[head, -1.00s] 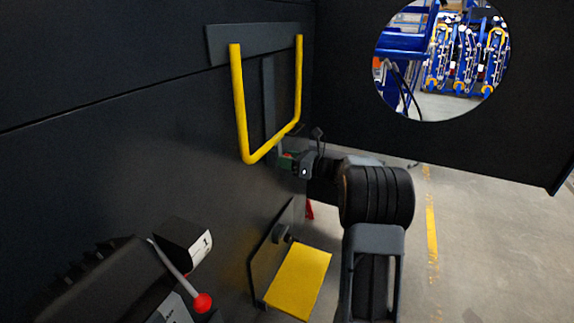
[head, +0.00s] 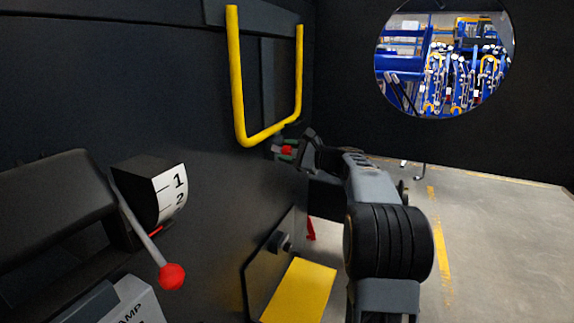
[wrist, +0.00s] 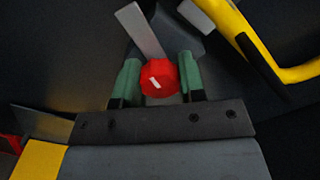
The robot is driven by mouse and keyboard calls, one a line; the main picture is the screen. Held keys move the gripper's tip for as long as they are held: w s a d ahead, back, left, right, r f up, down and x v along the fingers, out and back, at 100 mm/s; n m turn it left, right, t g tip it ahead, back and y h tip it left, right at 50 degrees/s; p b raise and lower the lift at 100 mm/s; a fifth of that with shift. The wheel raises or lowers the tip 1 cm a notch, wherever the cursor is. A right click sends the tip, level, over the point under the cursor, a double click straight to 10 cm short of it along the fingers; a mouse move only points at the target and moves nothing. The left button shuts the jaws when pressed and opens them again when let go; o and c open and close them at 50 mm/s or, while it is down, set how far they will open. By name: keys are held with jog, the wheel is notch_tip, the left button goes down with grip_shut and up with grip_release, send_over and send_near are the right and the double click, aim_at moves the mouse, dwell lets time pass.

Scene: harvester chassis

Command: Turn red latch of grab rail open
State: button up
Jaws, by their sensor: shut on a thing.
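A grey bar (wrist: 140,30) runs from the knob up to the left. In the head view, the yellow U-shaped grab rail (head: 239,90) hangs on the dark wall. The red latch (head: 287,149) shows small at its lower end, between my gripper's (head: 284,150) fingers. My wrist hides part of the area behind it.
A yellow step (head: 297,290) is below the rail. A dark panel with a round opening fills the back right. Open floor (head: 490,250) lies at the right.

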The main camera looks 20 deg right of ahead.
jog(key=n+b, duration=0.3)
jog(key=shift+f, duration=0.25)
jog(key=shift+r+n+b, duration=0.15)
jog(key=shift+n+b, duration=0.95)
jog(key=shift+n, duration=0.1)
jog(key=o, duration=0.9)
jog(key=shift+r, duration=0.1)
jog(key=shift+o, duration=0.2)
jog(key=shift+s, duration=0.1)
jog(key=v, duration=1.3)
jog(key=shift+s+d, duration=0.25)
